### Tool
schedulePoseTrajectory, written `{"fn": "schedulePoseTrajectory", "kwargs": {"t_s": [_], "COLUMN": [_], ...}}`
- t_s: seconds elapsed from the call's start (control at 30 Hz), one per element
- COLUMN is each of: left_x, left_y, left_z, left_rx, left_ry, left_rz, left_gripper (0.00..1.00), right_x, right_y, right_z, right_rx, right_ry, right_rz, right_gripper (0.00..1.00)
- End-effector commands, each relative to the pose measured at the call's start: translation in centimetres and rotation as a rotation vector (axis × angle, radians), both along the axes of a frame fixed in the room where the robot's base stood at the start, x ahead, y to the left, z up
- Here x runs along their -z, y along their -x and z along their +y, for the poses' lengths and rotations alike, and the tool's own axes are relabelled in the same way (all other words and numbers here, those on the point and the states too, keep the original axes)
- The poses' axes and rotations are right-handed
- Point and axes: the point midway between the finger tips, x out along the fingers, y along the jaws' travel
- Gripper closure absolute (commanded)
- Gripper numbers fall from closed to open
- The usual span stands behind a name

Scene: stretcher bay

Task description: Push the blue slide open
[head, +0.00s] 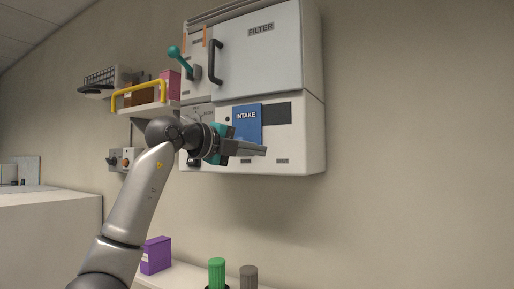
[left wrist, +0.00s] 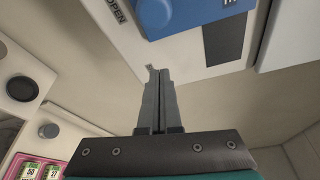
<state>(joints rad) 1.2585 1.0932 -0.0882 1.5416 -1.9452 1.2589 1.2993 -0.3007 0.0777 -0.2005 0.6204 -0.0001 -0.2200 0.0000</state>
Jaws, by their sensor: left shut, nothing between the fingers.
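The blue slide (head: 247,121), marked INTAKE, sits on the lower white wall unit (head: 312,140). A dark grey opening strip (head: 278,113) shows to its right. My left gripper (head: 265,150) is shut and empty, in front of the unit just below the slide in the head view. In the left wrist view the blue slide (left wrist: 192,12) is at the top, with a round blue knob (left wrist: 154,12) on it and the dark strip (left wrist: 224,40) to the right. The shut fingertips (left wrist: 155,72) point toward the unit's lower edge and appear apart from the slide. My right gripper is not in view.
Above is a FILTER cabinet (head: 262,55) with a black handle (head: 214,62) and a teal lever (head: 184,62). A shelf with a yellow rail (head: 138,92) is at left. A purple box (head: 156,255) and a green cylinder (head: 216,272) stand below. The wall at right is clear.

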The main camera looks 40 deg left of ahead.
Motion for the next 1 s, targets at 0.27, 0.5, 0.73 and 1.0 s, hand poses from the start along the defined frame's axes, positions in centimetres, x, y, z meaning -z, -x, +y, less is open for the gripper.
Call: {"fn": "schedulePoseTrajectory", "kwargs": {"t_s": [0.27, 0.5, 0.73, 1.0], "left_x": [-0.5, -0.9, -1.0, -1.0], "left_y": [6.7, 9.2, 9.4, 9.4], "left_z": [0.7, 0.8, 0.9, 0.8], "left_rx": [-0.006, -0.001, -0.001, -0.001], "left_ry": [-0.005, -0.003, -0.003, -0.003], "left_rz": [-0.008, -0.006, -0.006, -0.006], "left_gripper": [1.0, 1.0, 1.0, 1.0], "right_x": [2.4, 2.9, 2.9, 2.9], "right_y": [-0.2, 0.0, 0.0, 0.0], "right_z": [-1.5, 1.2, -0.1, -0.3], "right_rx": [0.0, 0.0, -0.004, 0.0], "right_ry": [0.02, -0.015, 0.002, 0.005], "right_rz": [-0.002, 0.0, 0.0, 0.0], "right_gripper": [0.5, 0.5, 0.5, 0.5]}}
